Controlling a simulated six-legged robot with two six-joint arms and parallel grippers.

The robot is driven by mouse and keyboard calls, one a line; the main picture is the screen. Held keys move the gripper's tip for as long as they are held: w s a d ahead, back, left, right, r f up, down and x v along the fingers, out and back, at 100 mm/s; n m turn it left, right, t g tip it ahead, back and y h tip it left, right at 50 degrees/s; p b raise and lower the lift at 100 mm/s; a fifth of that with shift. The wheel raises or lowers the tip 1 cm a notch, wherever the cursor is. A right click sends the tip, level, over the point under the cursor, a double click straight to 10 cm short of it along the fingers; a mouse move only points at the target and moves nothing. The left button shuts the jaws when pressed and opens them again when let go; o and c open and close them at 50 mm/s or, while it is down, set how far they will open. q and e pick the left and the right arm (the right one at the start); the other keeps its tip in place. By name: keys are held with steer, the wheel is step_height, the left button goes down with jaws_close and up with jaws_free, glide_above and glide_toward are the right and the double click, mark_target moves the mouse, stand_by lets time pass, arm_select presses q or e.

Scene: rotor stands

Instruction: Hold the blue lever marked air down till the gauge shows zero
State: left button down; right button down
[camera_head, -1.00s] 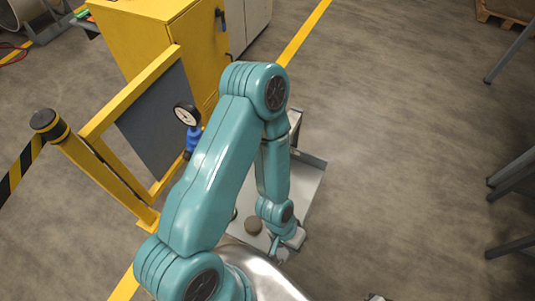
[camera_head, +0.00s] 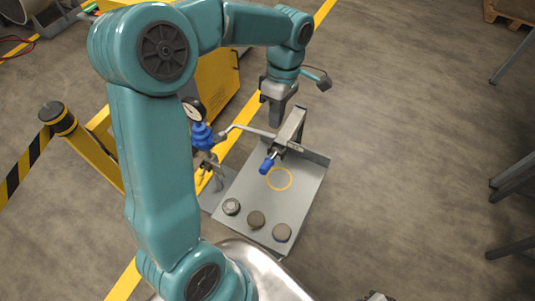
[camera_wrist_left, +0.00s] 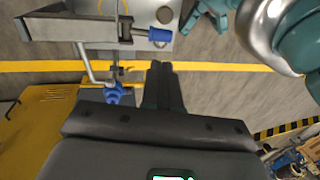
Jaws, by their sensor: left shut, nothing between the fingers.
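A lever with a blue grip (camera_head: 267,165) sits on a grey metal bracket above the tray; the grip also shows in the wrist view (camera_wrist_left: 160,35). No marking on it is readable. A white-faced gauge (camera_head: 194,109) on a blue fitting (camera_head: 202,136) stands left of it, partly behind my arm; its reading is too small to tell. The blue fitting also shows in the wrist view (camera_wrist_left: 116,93). My left gripper (camera_head: 277,118) is shut and empty, pointing down, beyond the lever and apart from the grip. Its closed fingers (camera_wrist_left: 160,75) show in the wrist view.
A yellow cabinet (camera_head: 215,85) and a post with striped tape (camera_head: 57,118) stand left.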

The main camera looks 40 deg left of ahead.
mark_target(266, 164)
arm_select(q)
steer(key=shift+a+r+n, duration=0.2)
steer(key=shift+r+n, duration=0.1)
steer(key=shift+r, duration=0.05)
steer(key=shift+s+f, duration=0.1)
steer(key=shift+s, duration=0.05)
steer(key=x, duration=1.4)
steer(key=shift+s, duration=0.1)
steer(key=shift+b, duration=0.3)
